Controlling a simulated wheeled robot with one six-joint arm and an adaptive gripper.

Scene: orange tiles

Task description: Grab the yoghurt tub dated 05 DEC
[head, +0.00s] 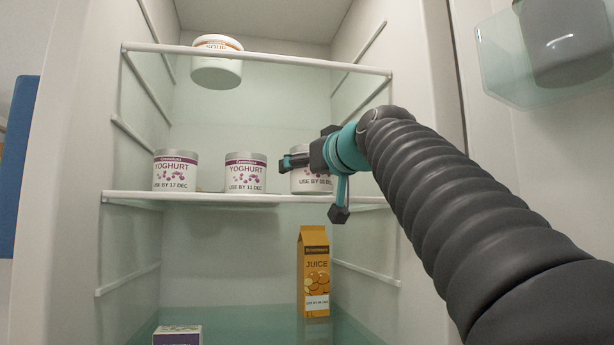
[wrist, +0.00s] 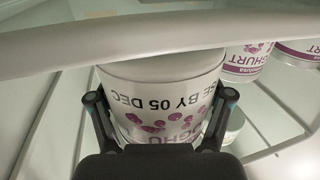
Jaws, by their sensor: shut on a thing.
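The yoghurt tub dated 05 DEC (head: 312,183) is white with a purple band and stands upright at the right of the middle shelf. In the wrist view the tub (wrist: 160,88) appears upside down, and its "USE BY 05 DEC" print is readable. My gripper (head: 317,187) is shut on this tub, with one finger on each side of it; the gripper (wrist: 161,98) also shows in the wrist view. In the head view my gripper covers much of the tub's upper part. I cannot tell whether its base touches the shelf.
Yoghurt tubs dated 11 DEC (head: 246,174) and 17 DEC (head: 175,171) stand to the left on the same glass shelf (head: 215,197). A soup tub (head: 217,62) is on the shelf above. A juice carton (head: 314,270) and a purple-white box (head: 177,336) stand below. The fridge wall is close at right.

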